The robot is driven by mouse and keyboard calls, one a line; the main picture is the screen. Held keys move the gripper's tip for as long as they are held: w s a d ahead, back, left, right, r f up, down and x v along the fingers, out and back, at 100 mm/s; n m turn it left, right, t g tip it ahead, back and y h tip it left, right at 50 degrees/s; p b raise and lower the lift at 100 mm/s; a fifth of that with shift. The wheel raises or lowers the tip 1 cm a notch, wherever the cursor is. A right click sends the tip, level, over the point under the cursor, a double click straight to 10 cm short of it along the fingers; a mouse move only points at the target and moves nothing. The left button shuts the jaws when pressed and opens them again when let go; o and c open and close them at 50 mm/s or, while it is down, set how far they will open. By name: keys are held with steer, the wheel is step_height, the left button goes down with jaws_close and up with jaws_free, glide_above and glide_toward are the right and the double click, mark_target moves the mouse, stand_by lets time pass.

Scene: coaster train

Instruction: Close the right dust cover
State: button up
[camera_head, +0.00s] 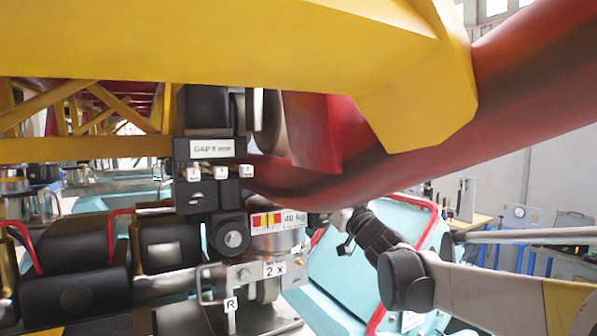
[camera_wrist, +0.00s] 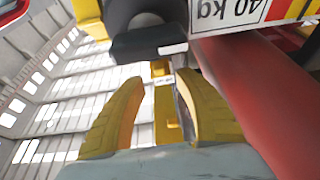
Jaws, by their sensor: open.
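I cannot tell for sure which part is the right dust cover. In the head view a dark wheel assembly hangs under the yellow beam, with a black block labelled for a gap (camera_head: 209,149). A 40 kg plate (camera_head: 278,222) and a small R tag (camera_head: 231,304) sit lower on it. My arm comes in from the right, ending close to the 40 kg plate. In the wrist view my gripper (camera_wrist: 161,79) is open, its two yellow fingers apart with nothing held. A black block (camera_wrist: 150,43) lies just beyond the fingertips, and the 40 kg label appears upside down.
A thick red track tube (camera_head: 400,170) passes above my arm in the head view. It lies close to the right finger in the wrist view (camera_wrist: 265,95). The yellow beam (camera_head: 220,50) hangs overhead. Light-blue panels with red rails (camera_head: 345,280) stand behind.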

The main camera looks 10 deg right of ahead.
steer(key=shift+p+x, duration=0.5)
steer(key=shift+x, duration=1.9)
steer(key=c, duration=0.9)
steer(key=shift+o, duration=0.2)
steer(key=shift+s+r+g+p, duration=0.1)
steer(key=shift+r+g+p, duration=0.25)
steer(key=shift+g+p, duration=0.2)
steer(key=shift+h, duration=0.3)
steer(key=shift+f, duration=0.1)
steer(key=o, duration=0.9)
steer(key=shift+c, duration=0.2)
steer(key=shift+d, duration=0.1)
